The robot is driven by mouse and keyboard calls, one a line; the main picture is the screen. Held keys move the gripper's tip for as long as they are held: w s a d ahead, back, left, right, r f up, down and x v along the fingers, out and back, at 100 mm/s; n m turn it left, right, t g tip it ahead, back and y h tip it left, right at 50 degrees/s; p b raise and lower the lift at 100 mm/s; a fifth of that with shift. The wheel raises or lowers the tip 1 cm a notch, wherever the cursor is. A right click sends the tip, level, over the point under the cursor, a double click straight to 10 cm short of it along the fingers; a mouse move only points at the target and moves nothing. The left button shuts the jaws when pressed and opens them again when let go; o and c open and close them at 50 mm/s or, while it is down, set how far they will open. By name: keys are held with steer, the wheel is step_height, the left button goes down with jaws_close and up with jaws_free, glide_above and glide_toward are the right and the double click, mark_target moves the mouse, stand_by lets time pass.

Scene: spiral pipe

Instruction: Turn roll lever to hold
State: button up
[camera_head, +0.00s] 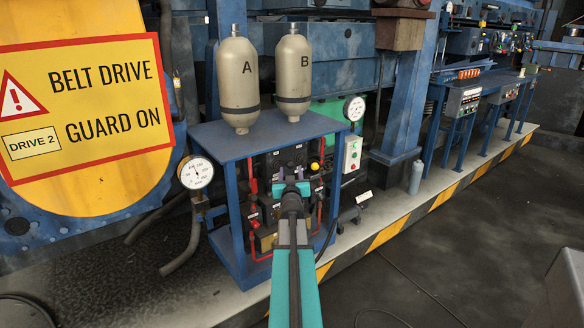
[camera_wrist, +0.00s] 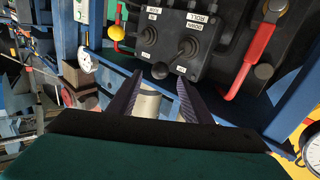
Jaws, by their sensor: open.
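In the wrist view a dark control box (camera_wrist: 165,55) carries two short black levers, a left lever (camera_wrist: 148,36) and a right lever (camera_wrist: 188,47). Small white labels sit around them; the picture is turned over, and one label by the right lever seems to read ROLL, the others are too small to read surely.
Two cylinders, A (camera_head: 238,80) and B (camera_head: 293,75), stand on the blue rack (camera_head: 205,135). A gauge (camera_head: 195,172) is at its left.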

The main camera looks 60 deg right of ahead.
mark_target(291, 167)
steer(key=shift+x, duration=2.35)
jaws_close()
